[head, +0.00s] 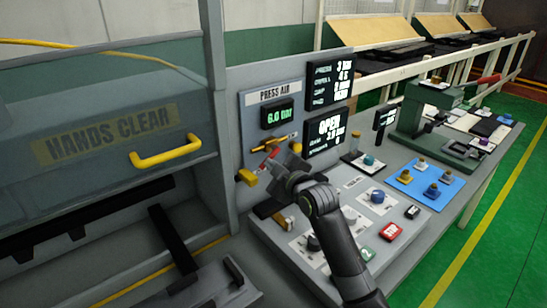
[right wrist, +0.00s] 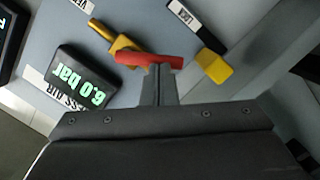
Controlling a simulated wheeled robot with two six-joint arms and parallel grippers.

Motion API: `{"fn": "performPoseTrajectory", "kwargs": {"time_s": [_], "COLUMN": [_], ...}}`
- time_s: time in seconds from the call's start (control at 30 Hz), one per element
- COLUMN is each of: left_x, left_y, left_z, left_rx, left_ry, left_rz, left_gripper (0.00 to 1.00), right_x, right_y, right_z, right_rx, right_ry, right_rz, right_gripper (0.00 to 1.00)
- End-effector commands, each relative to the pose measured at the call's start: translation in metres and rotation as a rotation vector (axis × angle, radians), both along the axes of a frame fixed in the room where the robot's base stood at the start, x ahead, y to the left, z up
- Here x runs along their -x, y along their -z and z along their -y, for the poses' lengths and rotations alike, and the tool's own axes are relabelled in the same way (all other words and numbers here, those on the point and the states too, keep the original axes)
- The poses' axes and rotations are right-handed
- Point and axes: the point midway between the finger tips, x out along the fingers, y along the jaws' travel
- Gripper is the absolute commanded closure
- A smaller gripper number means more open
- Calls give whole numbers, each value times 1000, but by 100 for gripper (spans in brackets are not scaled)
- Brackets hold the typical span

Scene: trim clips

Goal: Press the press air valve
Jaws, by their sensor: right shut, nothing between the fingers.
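The press air valve has a red lever (head: 267,160) on the grey PRESS AIR panel, below the 6.0 bar display (head: 279,114). Its brass body (head: 284,140) shows just above the lever. In the right wrist view the red lever (right wrist: 149,60) lies across the fingertips, between the brass part (right wrist: 118,41) and a yellow block (right wrist: 213,65). My right gripper (head: 277,162) is shut and empty, its tips (right wrist: 160,72) at the lever. Whether they touch it I cannot tell. My left gripper is not in view.
Left of the panel is the press guard with a yellow handle (head: 165,151). Dark readout screens (head: 329,78) stand right of the valve. A control box with knobs and buttons (head: 389,232) lies below my right arm. A green hand press (head: 428,115) stands farther back.

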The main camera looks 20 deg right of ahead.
Motion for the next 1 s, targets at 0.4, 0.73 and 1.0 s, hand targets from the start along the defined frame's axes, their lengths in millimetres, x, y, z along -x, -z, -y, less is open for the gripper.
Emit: {"fn": "performPoseTrajectory", "kwargs": {"time_s": [0.4, 0.73, 1.0], "left_x": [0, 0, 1], "left_y": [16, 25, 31], "left_z": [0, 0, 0], "left_rx": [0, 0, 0], "left_ry": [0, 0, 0], "left_rz": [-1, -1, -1], "left_gripper": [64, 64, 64], "right_x": [-1, -2, -3], "right_y": [8, 12, 15], "right_z": [2, 5, 7], "right_rx": [134, 231, 309], "right_ry": [0, 0, 1], "right_rz": [49, 83, 111], "right_gripper": [100, 100, 100]}}
